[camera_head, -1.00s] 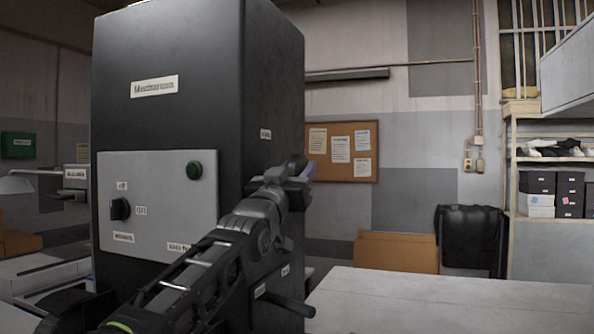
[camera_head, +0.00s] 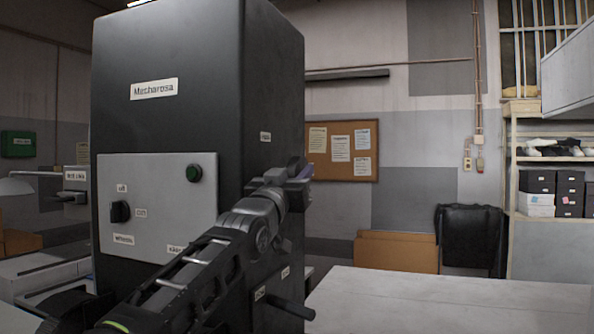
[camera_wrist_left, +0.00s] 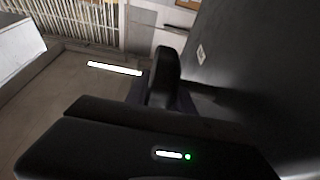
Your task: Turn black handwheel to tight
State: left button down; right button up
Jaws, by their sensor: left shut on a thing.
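A black handwheel shows in the left wrist view as a dark rounded rim (camera_wrist_left: 164,76), seen nearly edge-on in front of the dark cabinet side. In the head view the wheel is mostly hidden behind my left gripper (camera_head: 297,176). That gripper is at the right side face of the tall black cabinet (camera_head: 165,45), a little above the middle of the picture. It is shut on the handwheel; the exact contact is hard to make out. My right gripper is not in view.
A black rod handle (camera_head: 292,307) sticks out low on the cabinet's right side. A pale table (camera_head: 440,300) stands to the right, its visible top clear.

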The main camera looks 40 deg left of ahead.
pick_arm(q)
jog(key=g+p, duration=0.2)
jog(key=p, duration=0.1)
jog(key=g+h+p, duration=0.1)
jog(key=p, duration=0.3)
jog(key=shift+w+r+g, duration=0.15)
jog(key=shift+r+g, duration=0.25)
jog(key=shift+f+g+p, duration=0.1)
jog(key=shift+g+p, duration=0.2)
jog(key=shift+w+f+g+h, duration=0.1)
jog(key=shift+f+g+h, duration=0.15)
jog(key=shift+g, duration=0.35)
jog(key=shift+f+g+h, duration=0.1)
jog(key=shift+g+h, duration=0.25)
jog(key=shift+g, duration=0.25)
jog(key=c, duration=1.1)
grip_release()
